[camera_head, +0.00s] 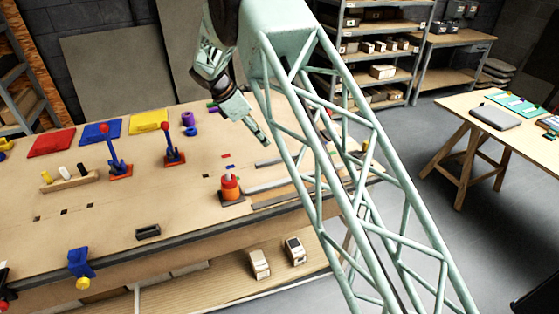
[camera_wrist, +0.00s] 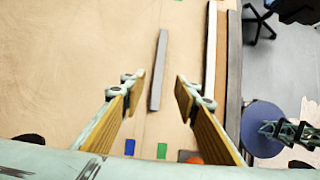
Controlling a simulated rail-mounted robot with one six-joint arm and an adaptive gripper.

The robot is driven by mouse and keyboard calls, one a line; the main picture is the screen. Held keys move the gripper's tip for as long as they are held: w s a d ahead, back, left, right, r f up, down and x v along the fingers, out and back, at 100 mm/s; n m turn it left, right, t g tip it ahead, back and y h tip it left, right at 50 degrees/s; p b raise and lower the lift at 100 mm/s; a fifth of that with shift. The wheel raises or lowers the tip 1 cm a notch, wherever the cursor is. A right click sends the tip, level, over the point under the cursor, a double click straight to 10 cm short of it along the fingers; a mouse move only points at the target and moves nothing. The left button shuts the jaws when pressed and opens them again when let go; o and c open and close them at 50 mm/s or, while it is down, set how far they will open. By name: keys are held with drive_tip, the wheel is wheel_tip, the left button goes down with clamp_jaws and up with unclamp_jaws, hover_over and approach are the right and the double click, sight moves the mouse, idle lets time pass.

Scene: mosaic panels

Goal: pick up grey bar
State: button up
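The grey bar (camera_wrist: 158,68) is a short, slim piece lying flat on the wooden bench top, slightly tilted in the wrist view. In the head view, what looks like the same bar (camera_head: 268,162) lies near the right part of the bench, partly hidden by my arm. My gripper (camera_wrist: 159,84) is open and empty, its two wood-coloured fingers on either side of the bar's lower part in the picture. In the head view my gripper (camera_head: 265,141) points down above the bench, apart from the bar.
Long strips (camera_wrist: 211,60) run along the bench edge right of the bar. Small blue (camera_wrist: 129,147) and green (camera_wrist: 162,151) pieces lie nearby. An orange peg stand (camera_head: 231,190) stands left of the strips. Levers and coloured panels (camera_head: 101,130) occupy the bench's left.

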idle(0.3)
approach(279, 158)
drive_tip(key=x, duration=0.3)
drive_tip(key=shift+d+r, duration=0.1)
drive_tip(key=shift+d, duration=0.15)
idle(0.3)
drive_tip(key=shift+d+f, duration=0.1)
drive_tip(key=shift+f, duration=0.15)
drive_tip(key=shift+p+x, duration=0.6)
drive_tip(key=shift+x, duration=1.9)
clamp_jaws()
